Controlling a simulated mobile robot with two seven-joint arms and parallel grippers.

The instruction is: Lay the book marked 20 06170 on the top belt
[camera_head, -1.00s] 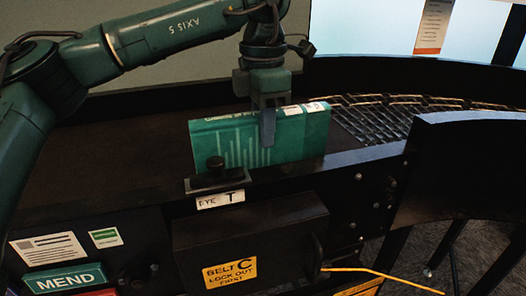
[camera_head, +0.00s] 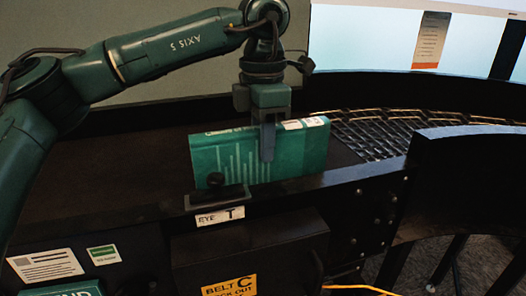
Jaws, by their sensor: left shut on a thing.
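A green book (camera_head: 232,156) stands upright on its long edge on the dark belt (camera_head: 100,165), with pale vertical bars on its cover and white labels on its top edge at the right. The labels are too small to read, so I cannot confirm its number. My left gripper (camera_head: 268,140) comes down from above and is shut on the book, one finger showing across its front cover. The book's lower front edge is partly hidden behind the black eye fitting and the belt's side rail. My right gripper is not in view.
A black eye fitting (camera_head: 216,192) with a knob stands on the near rail above a label reading EYE T. A curved roller section (camera_head: 375,132) continues to the right, behind a dark curved guard (camera_head: 465,175). A box marked BELT C (camera_head: 250,250) hangs below the rail.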

